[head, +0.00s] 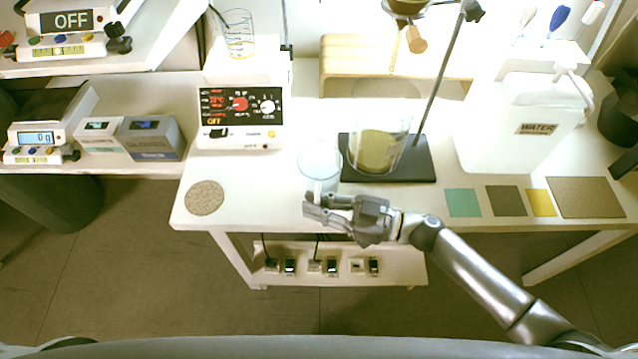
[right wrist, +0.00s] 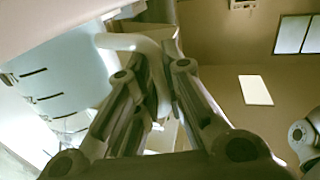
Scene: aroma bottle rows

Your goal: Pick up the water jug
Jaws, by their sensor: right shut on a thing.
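The water jug (head: 320,160) is a small, clear, pale blue vessel near the front edge of the white table. In the right wrist view its wall (right wrist: 55,65) fills the left side and shows dark graduation marks. My right gripper (head: 318,206) is at the jug's near side, shut on its pale handle (right wrist: 150,42). The fingers also show in the right wrist view (right wrist: 155,75), one on each side of the handle. The jug looks upright; I cannot tell whether its base touches the table. My left gripper is not in view.
A glass beaker (head: 380,140) on a dark stand base (head: 415,160) stands just right of the jug. A white container labelled WATER (head: 520,120) is farther right. A hotplate (head: 240,115) and a round cork mat (head: 204,198) are left. A lower shelf (head: 340,275) holds small devices.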

